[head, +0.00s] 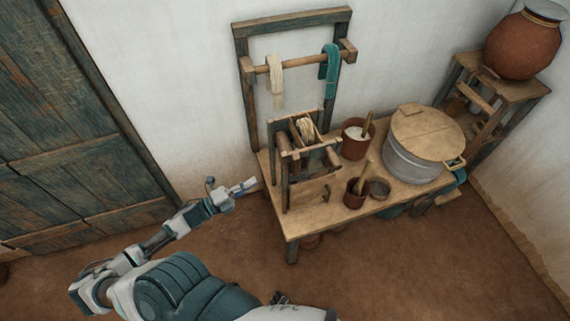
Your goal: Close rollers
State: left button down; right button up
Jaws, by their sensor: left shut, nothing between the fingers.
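The rollers (310,150) are in a small wooden frame at the left end of a low wooden table (399,203). A pale yarn skein (307,130) hangs at the top of this frame. The gap between the rollers is too small to make out. My left gripper (246,186) is shut and empty, just left of the roller frame and apart from it. My right gripper is not in view; part of my arm shows at the bottom edge.
A large lidded metal pot (418,160) and brown pots with sticks (355,141) stand on the table. A rack (312,63) holding cream and teal yarn rises behind. A clay jar (522,46) sits on a stand at right. The floor in front is clear.

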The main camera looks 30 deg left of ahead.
aim_at(293, 160)
pick_arm(q)
jog(key=p+x, duration=0.1)
jog(key=x, duration=1.2)
jog(key=shift+w, duration=0.15)
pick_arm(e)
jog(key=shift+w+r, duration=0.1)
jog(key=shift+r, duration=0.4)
pick_arm(q)
jog(key=shift+w+d+r+p, duration=0.2)
jog(key=shift+d+p, duration=0.05)
jog(key=shift+p, duration=0.05)
jog(key=shift+w+d+r+g+y+p, duration=0.15)
jog(key=shift+w+d+r+g+p, duration=0.1)
jog(key=shift+w+d+p, duration=0.3)
jog(key=shift+w+d+r+g+y+p, duration=0.15)
jog(key=shift+w+d+r+g+p, duration=0.25)
jog(key=shift+p, duration=0.3)
jog(key=shift+w+d+f, duration=0.15)
jog(key=shift+w+f, duration=0.05)
jog(key=shift+w, duration=0.2)
jog(key=shift+w+d+f, duration=0.2)
jog(key=shift+w, duration=0.2)
jog(key=shift+s+d+r, duration=0.1)
jog(key=shift+d+r, duration=0.05)
jog(key=shift+d, duration=0.1)
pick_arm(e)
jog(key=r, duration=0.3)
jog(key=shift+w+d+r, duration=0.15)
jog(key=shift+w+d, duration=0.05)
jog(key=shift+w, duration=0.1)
